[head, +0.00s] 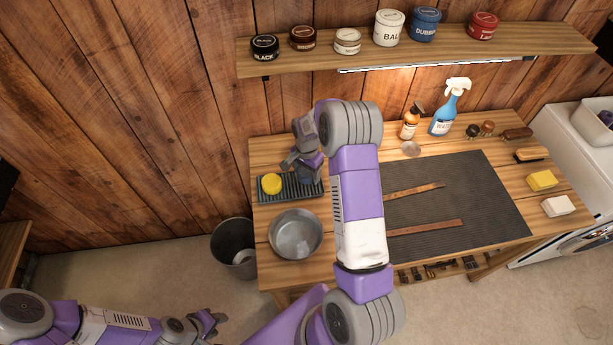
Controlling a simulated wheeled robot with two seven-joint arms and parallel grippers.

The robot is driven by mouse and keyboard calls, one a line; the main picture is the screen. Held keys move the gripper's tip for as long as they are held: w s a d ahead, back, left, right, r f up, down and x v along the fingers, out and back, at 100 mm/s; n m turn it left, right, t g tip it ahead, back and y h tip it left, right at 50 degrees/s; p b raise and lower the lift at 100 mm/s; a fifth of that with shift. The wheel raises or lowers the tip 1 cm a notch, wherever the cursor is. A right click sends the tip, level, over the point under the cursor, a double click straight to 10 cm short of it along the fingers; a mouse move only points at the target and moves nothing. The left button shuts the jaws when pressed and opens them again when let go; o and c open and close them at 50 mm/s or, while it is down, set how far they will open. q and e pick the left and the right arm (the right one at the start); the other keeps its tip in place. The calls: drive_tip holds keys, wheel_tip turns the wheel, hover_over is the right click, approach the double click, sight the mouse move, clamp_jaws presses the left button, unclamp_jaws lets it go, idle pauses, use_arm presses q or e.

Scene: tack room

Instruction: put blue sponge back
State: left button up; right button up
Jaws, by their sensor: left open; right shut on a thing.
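My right gripper (304,163) is over the right end of a dark ridged tray (289,194) at the table's left. It is shut on the blue sponge (307,178), of which only a small dark blue part shows below the fingers. I cannot tell whether the sponge touches the tray. A round yellow sponge (271,184) lies on the tray's left part. My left gripper (212,323) is open and empty, low over the floor at the bottom left, away from the table.
A metal bowl (296,234) stands just in front of the tray. A bucket (234,247) is on the floor left of the table. A dark mat (455,200) holds two leather straps. Bottles (443,112), brushes and blocks line the table's back and right. A shelf (420,57) with jars hangs above.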

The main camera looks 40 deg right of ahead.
sight(307, 177)
wheel_tip(307, 177, down, 3)
drive_tip(key=shift+r, duration=0.2)
drive_tip(key=shift+w+f, duration=0.1)
drive_tip(key=shift+f, duration=0.2)
drive_tip(key=shift+f, duration=0.2)
drive_tip(key=o, duration=1.2)
drive_tip(key=shift+r, duration=0.15)
